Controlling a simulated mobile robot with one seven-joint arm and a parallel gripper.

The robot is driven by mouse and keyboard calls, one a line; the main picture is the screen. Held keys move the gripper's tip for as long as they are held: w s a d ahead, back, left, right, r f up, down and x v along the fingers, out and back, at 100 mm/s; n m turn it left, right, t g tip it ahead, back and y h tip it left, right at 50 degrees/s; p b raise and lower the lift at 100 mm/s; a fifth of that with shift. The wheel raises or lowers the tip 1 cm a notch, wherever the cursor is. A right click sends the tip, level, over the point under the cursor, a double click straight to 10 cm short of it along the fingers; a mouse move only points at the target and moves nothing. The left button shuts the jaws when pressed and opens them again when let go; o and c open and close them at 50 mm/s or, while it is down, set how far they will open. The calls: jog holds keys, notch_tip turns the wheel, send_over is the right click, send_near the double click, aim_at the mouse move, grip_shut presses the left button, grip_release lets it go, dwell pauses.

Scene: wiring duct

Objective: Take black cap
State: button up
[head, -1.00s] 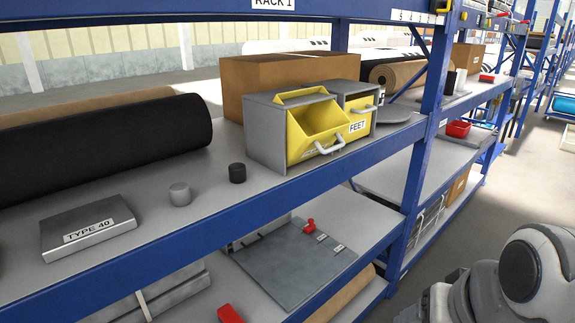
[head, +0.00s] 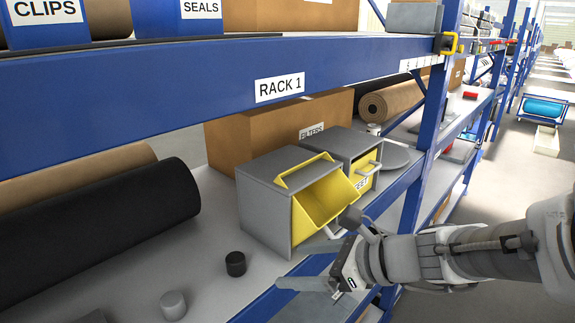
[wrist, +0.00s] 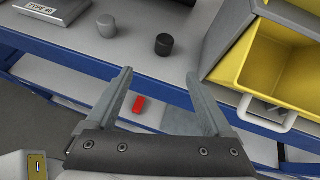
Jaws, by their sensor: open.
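The black cap (head: 235,263) is a small dark cylinder standing upright on the rack shelf, left of the grey and yellow bin. It also shows in the wrist view (wrist: 164,45), beyond my fingertips. A similar grey cap (head: 173,305) stands to its left on the same shelf, also seen in the wrist view (wrist: 106,26). My gripper (head: 305,265) is open and empty, in front of the shelf's blue edge and to the right of the black cap. In the wrist view my gripper (wrist: 160,80) has its fingers wide apart, with nothing between them touching.
The open yellow bin (head: 325,200) with its handle stands close to the right of the cap. A black roll (head: 120,230) lies at the back left. The blue upper beam (head: 200,85) spans above. A red item (wrist: 139,104) lies lower down.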

aim_at(241, 261)
jog(key=shift+m, duration=0.6)
jog(key=x, duration=0.4)
jog(key=w+x, duration=0.1)
jog(key=x, duration=0.3)
jog(key=r+x, duration=0.1)
jog(key=x, duration=0.3)
jog(key=shift+w+a+f, duration=0.2)
jog(key=shift+w, duration=0.1)
jog(key=shift+x, duration=2.6)
jog(key=shift+s, duration=0.15)
grip_shut()
